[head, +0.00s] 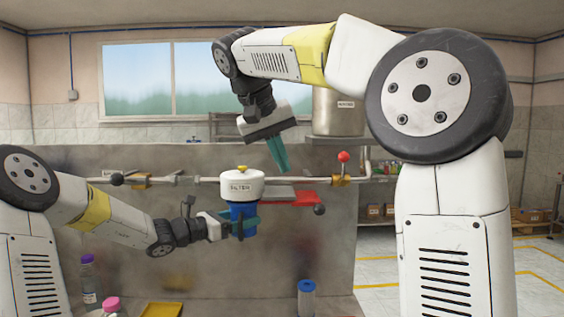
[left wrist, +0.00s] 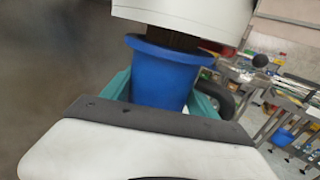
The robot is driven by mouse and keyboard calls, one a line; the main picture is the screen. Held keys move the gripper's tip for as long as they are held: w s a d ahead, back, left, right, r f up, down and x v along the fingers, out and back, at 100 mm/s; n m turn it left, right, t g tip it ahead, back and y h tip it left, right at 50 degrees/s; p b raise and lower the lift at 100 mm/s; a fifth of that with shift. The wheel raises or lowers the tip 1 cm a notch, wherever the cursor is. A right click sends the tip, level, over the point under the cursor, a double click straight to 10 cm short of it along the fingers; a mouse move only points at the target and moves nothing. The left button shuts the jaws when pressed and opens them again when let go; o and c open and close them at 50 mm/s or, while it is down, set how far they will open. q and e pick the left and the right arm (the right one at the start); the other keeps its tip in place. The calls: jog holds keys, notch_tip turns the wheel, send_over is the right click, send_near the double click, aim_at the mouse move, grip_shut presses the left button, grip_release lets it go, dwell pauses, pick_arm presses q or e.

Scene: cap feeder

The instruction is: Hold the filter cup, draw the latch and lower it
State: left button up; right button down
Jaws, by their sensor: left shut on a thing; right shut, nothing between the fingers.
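The filter cup (head: 237,212) is blue and hangs upright under the white filter head (head: 242,184), which is set in the pipe. My left gripper (head: 244,226) is shut on the cup, with teal fingers on both sides of it. In the left wrist view the blue cup (left wrist: 163,75) sits between the fingers, and dark material shows between its rim and the white head (left wrist: 190,12). A red latch (head: 292,198) with a black knob juts out right of the head. My right gripper (head: 280,158) is shut and empty, above the latch and apart from it.
The pipe (head: 200,180) crosses in front of a grey panel (head: 130,240), with a red-knobbed valve (head: 343,168) at right and a black-knobbed valve (head: 118,179) at left. Below stand a blue cylinder (head: 307,298), a yellow tray (head: 161,309) and bottles (head: 90,280).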

pick_arm(q)
jog(key=shift+f, duration=1.5)
jog(key=s+f, duration=0.1)
jog(key=s, duration=0.9)
dwell(0.3)
